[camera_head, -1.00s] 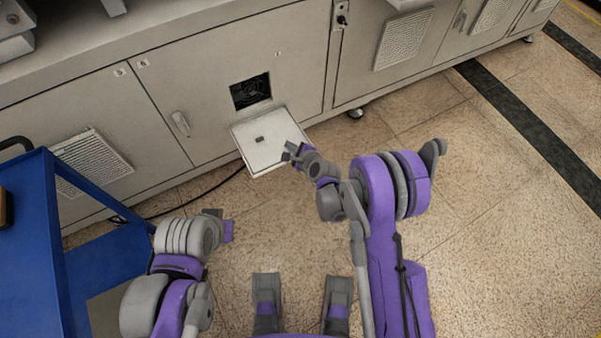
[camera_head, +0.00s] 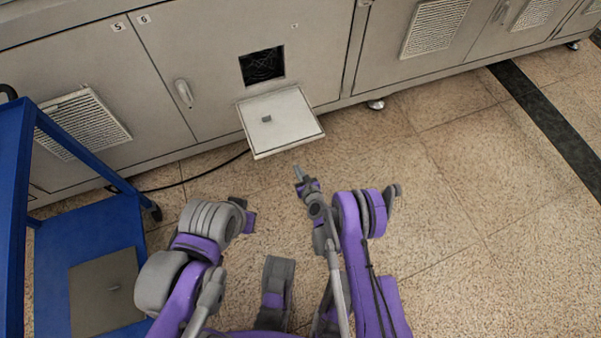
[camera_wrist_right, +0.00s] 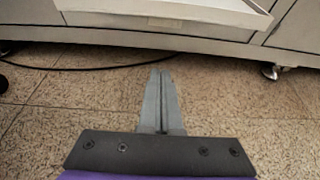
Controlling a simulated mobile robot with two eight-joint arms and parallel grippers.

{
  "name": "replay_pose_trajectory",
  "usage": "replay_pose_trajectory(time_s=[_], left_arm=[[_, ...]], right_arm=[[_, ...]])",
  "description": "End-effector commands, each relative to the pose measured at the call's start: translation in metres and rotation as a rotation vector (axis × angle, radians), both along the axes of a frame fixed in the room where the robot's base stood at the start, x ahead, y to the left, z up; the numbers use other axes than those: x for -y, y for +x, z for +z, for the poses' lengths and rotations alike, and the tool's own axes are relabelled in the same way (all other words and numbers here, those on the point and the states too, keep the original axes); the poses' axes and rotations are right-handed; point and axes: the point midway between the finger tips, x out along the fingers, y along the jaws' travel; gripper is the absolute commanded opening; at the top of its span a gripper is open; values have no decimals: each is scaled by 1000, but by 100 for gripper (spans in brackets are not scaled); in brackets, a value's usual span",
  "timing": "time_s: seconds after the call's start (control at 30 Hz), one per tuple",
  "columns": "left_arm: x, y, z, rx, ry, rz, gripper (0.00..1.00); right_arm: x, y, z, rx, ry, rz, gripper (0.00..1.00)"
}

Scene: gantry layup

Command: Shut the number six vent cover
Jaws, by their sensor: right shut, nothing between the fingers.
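The number six vent cover (camera_head: 285,128) is a pale square flap hanging open, folded out and down below a dark square opening (camera_head: 262,66) in the cabinet door marked 6. A small grey catch (camera_head: 266,119) shows on the flap. Part of the cover also shows at the top of the right wrist view (camera_wrist_right: 205,12). My right gripper (camera_head: 299,174) is shut and empty, just below and in front of the flap's outer edge, apart from it. It also shows in the right wrist view (camera_wrist_right: 160,75). My left gripper (camera_head: 249,215) is low at the left, away from the cover; its fingers are unclear.
A blue cart (camera_head: 88,245) stands at the left, close to my left arm. A black cable (camera_head: 195,175) lies on the floor along the cabinet. A door handle (camera_head: 184,93) is left of the opening. The tiled floor (camera_head: 480,160) at the right is clear.

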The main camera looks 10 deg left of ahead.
Motion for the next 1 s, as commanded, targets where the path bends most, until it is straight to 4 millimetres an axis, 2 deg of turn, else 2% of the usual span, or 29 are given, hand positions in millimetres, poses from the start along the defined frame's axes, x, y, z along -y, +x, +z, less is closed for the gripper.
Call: replay_pose_trajectory(time_s=[0.03, 0.3, 0.4, 0.6, 1.0], left_arm=[[0, 1, -3, -1, 0, 0, 0], [0, 3, -14, -2, 0, 0, 0], [0, 3, -15, -2, 0, 0, 0], [0, 3, -16, -2, 0, 0, 0], [0, 3, -17, -2, 0, 0, 0]], right_arm=[[-8, 10, -7, 0, 0, 1, 0], [-39, 56, -27, 1, -1, 3, 0], [-37, 55, -8, 1, -1, 2, 0], [-38, 55, 11, 1, -1, 2, 0], [-38, 55, 16, 1, -1, 2, 0]])
